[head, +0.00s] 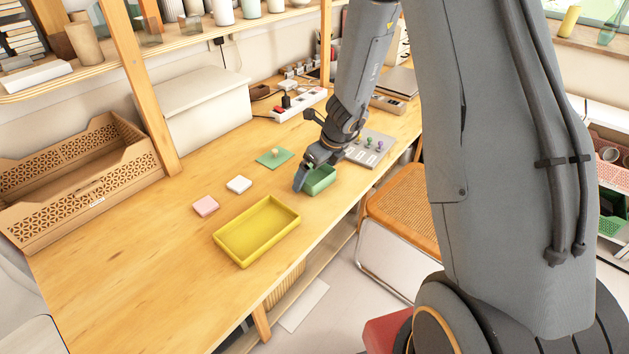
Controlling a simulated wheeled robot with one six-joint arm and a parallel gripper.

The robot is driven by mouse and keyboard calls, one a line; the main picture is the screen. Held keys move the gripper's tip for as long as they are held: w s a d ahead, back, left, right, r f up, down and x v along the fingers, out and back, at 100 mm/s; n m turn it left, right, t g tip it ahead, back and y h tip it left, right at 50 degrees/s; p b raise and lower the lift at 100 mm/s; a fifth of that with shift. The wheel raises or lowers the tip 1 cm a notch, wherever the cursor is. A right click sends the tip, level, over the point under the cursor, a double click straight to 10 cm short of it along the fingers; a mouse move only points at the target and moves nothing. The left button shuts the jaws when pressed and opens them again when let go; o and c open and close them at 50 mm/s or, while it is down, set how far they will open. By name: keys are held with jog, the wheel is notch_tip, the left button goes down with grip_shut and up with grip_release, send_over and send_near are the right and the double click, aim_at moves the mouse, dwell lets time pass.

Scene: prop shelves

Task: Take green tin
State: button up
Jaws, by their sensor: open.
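A small green open-topped tin (321,181) stands on the wooden table near its front edge. My gripper (306,176) is open and reaches down at the tin's left side, its dark fingers close to the tin's left wall. Part of the tin's far rim is hidden behind the gripper. I cannot tell whether a finger touches the wall or hangs inside it.
A yellow tray (240,259) lies on the table (130,270) to the left, with a pink block (205,206) and a white block (239,184) behind it. A green plate with a knob (274,157) and a grey panel with coloured knobs (374,150) flank my gripper.

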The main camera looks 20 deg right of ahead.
jog(key=c, duration=1.1)
